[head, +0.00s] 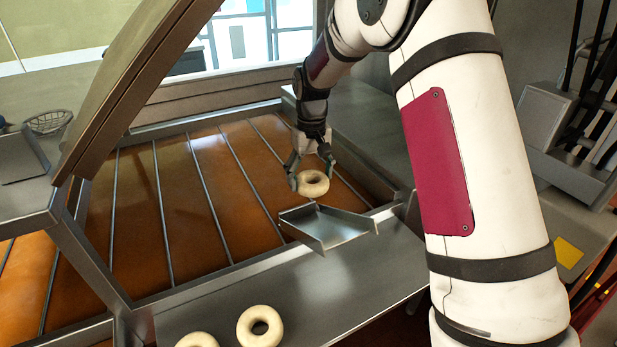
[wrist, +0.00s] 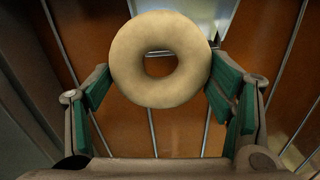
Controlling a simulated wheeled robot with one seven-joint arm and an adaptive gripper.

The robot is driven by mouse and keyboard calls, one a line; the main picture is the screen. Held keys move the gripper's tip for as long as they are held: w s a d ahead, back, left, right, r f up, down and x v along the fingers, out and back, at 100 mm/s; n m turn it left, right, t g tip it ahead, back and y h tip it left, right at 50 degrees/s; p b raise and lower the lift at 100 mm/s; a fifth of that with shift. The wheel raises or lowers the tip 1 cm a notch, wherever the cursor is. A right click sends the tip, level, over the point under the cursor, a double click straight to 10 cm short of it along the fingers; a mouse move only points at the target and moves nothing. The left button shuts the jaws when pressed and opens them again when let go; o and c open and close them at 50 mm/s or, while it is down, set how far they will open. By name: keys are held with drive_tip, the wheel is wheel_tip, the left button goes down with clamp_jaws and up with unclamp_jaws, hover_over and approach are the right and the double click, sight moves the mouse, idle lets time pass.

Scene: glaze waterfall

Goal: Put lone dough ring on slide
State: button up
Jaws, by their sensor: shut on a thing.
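A pale dough ring (head: 313,183) is between the fingers of my gripper (head: 311,178) in the head view. In the wrist view the same dough ring (wrist: 160,58) sits between the green-padded fingertips of my gripper (wrist: 160,88), its hole facing the camera. My gripper is shut on it and holds it just behind the slide. The slide (head: 327,228) is a small metal chute with raised side walls, at the edge of the orange-bottomed basin; its visible surface is bare.
Two more dough rings, one whole (head: 260,327) and one cut by the frame (head: 198,341), lie on the metal shelf (head: 340,290) in front. The wide basin (head: 180,200) has metal dividing rods. A slanted metal hood (head: 130,85) rises at left.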

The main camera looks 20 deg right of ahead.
drive_tip(key=s+r+n+p, duration=0.25)
drive_tip(key=s+r, duration=0.25)
drive_tip(key=s, duration=0.3)
drive_tip(key=s+r+n+p, duration=0.1)
drive_tip(key=s+r+n, duration=0.3)
drive_tip(key=s+r, duration=0.25)
drive_tip(key=shift+s+a+f+b, duration=0.1)
drive_tip(key=shift+f+b, duration=0.3)
drive_tip(key=shift+f, duration=1)
drive_tip(key=shift+s+a+f+b, duration=0.15)
drive_tip(key=shift+f+b, duration=0.2)
drive_tip(key=shift+f, duration=1.1)
drive_tip(key=shift+s+a+f+b, duration=0.1)
drive_tip(key=shift+f+b, duration=0.3)
drive_tip(key=shift+f, duration=1)
drive_tip(key=o, duration=1.2)
drive_tip(key=shift+o, duration=0.2)
drive_tip(key=shift+r, duration=0.1)
wheel_tip(320, 180, up, 12)
